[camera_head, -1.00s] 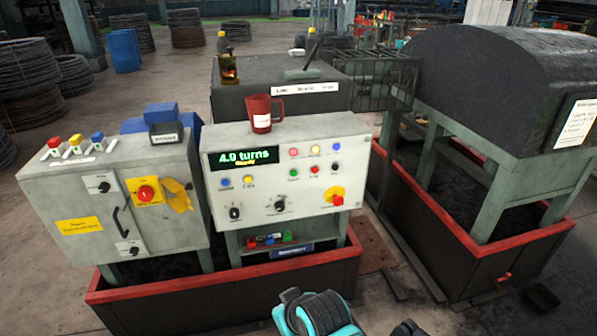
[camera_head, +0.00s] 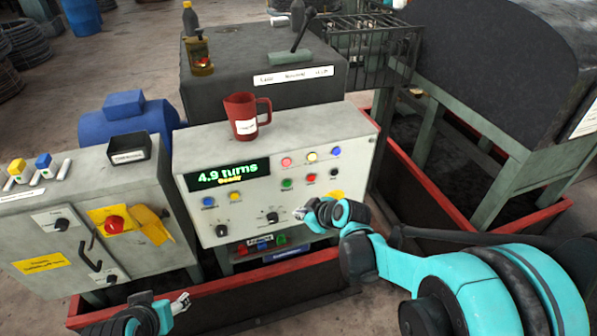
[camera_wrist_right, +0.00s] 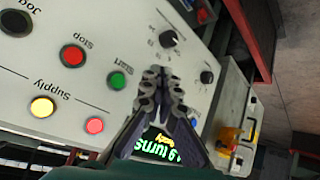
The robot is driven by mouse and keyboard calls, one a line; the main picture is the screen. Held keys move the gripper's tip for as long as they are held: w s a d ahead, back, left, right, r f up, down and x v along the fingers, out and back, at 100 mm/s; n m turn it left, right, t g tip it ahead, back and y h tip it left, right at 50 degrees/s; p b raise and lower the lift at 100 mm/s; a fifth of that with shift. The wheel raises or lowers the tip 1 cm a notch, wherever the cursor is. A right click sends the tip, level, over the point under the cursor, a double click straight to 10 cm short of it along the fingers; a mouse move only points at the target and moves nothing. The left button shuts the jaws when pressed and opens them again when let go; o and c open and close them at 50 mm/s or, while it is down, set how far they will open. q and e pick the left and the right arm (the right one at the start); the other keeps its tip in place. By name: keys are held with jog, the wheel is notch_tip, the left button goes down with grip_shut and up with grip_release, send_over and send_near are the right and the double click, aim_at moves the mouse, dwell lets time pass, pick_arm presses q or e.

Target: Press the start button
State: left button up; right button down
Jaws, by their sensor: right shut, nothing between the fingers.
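The green Start button (camera_head: 286,183) is on the pale front panel of the control box (camera_head: 215,165), left of the red Stop button (camera_head: 311,178). My right gripper (camera_head: 300,213) is shut and empty, in front of the panel, below and slightly right of Start. Its fingers (camera_wrist_right: 161,75) point toward the panel; the gap is unclear. My left gripper (camera_head: 182,302) is low at the left, its jaws too small to judge.
A red mug (camera_head: 240,118) stands on top of the control box. My right arm partly hides the emergency stop's yellow plate (camera_head: 335,195). A grey cabinet (camera_head: 45,225) with a red switch stands left. A red-rimmed tray (camera_head: 200,295) runs below.

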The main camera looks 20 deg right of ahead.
aim_at(287, 184)
jog(key=shift+w+d, duration=0.2)
jog(key=shift+w+a+b, duration=0.2)
jog(key=shift+w+b, duration=0.2)
jog(key=shift+w, duration=4)
jog(key=shift+w, duration=0.1)
jog(key=shift+w, duration=0.3)
